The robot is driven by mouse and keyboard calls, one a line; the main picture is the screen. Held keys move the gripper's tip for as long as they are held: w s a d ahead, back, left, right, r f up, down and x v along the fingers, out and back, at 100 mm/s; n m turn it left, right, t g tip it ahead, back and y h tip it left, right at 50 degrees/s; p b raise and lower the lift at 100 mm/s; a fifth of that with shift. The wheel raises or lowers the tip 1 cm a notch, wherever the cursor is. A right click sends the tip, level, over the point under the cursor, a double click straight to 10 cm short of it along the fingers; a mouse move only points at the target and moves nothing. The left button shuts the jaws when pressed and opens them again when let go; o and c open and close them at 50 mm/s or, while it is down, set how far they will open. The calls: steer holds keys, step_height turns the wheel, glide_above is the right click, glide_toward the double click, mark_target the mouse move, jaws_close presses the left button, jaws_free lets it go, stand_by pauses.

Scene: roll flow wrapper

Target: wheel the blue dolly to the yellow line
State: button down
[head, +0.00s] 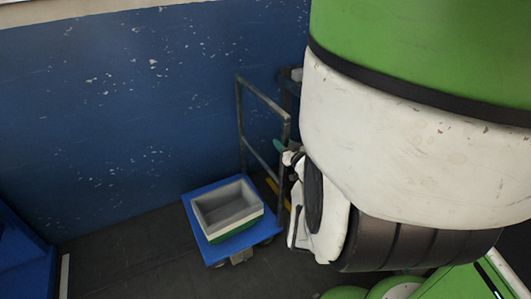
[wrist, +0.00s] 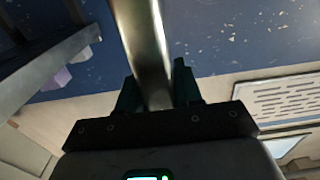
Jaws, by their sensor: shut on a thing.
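The blue dolly (head: 227,250) stands on the dark floor in the head view, with a grey metal push handle (head: 262,99) rising at its right side. A white-and-green open bin (head: 250,213) sits on its deck and looks empty. My gripper (head: 281,150) is at the handle's right upright, partly hidden behind my own arm. In the wrist view my gripper (wrist: 158,90) has its two dark fingers on either side of a shiny metal bar (wrist: 145,45), shut on it. A short bit of yellow (head: 272,187) shows on the floor behind the handle; most of it is hidden.
A scuffed blue wall (head: 120,110) runs behind the dolly. My arm covers the right half.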

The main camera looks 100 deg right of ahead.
steer(key=s+d+b, duration=0.3)
steer(key=s+b, duration=0.2)
steer(key=s, duration=0.3)
steer(key=s+d+b, duration=0.3)
steer(key=s+b, duration=0.2)
steer(key=s, duration=0.3)
steer(key=shift+s+d+b, duration=0.15)
steer(key=shift+d+b, duration=0.15)
steer(key=shift+b, duration=0.05)
steer(key=shift+r, duration=0.1)
steer(key=c, duration=0.8)
jaws_free()
steer(key=shift+s+d, duration=0.1)
steer(key=shift+s, duration=0.05)
steer(key=shift+c, duration=0.2)
steer(key=p+v, duration=0.5)
steer(key=v, duration=0.5)
steer(key=shift+a, duration=0.4)
